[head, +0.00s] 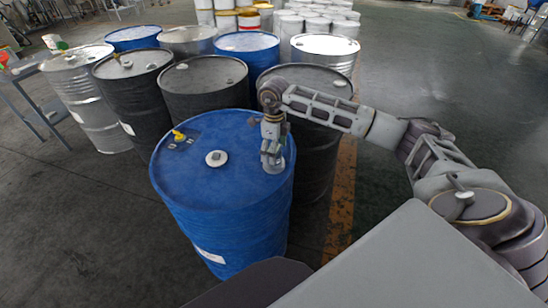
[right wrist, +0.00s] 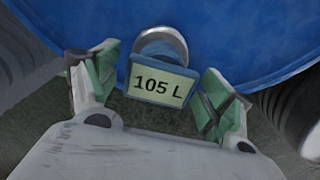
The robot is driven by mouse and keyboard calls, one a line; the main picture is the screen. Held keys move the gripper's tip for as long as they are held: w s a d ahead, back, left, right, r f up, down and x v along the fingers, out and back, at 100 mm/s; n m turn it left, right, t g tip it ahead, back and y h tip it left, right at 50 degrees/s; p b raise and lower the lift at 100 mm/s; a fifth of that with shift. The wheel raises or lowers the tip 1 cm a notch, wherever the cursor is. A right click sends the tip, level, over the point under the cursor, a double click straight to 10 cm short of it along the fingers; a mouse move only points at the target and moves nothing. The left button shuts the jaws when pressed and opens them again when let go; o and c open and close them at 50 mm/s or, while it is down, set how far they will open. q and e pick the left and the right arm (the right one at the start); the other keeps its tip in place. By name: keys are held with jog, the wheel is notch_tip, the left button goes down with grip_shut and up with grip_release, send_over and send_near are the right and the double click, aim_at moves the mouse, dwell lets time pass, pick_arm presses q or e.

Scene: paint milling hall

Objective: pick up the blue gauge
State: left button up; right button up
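A gauge with a pale display reading "105 L" (right wrist: 160,83) shows in the right wrist view, with a round grey-blue part (right wrist: 160,45) behind the display. It is at the edge of the top of a blue drum (head: 185,215). My right gripper (right wrist: 160,82) is open, with one green-padded finger on each side of the display and visible gaps to both. In the head view my right gripper (head: 272,158) points down over the drum's right rim and hides most of the gauge. My left gripper is in neither view.
A white cap (head: 216,158) and a yellow fitting (head: 179,135) sit on the same drum top. Black drums (head: 203,88) and a silver drum (head: 92,105) stand close behind and left. A grey cart (head: 38,115) stands far left. Open floor lies right.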

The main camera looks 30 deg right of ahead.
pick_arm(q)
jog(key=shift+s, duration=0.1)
pick_arm(e)
jog(key=c, duration=1.2)
jog(key=shift+r, duration=0.1)
jog(key=shift+w+r, duration=0.1)
jog(key=shift+r, duration=0.7)
notch_tip(320, 180, up, 7)
jog(key=shift+f+b, duration=0.1)
jog(key=shift+b, duration=0.3)
jog(key=shift+r, duration=0.6)
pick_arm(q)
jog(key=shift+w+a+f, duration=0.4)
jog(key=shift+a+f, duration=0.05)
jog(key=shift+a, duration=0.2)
pick_arm(e)
jog(key=shift+r, duration=0.15)
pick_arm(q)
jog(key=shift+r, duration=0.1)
pick_arm(e)
jog(key=shift+r, duration=0.15)
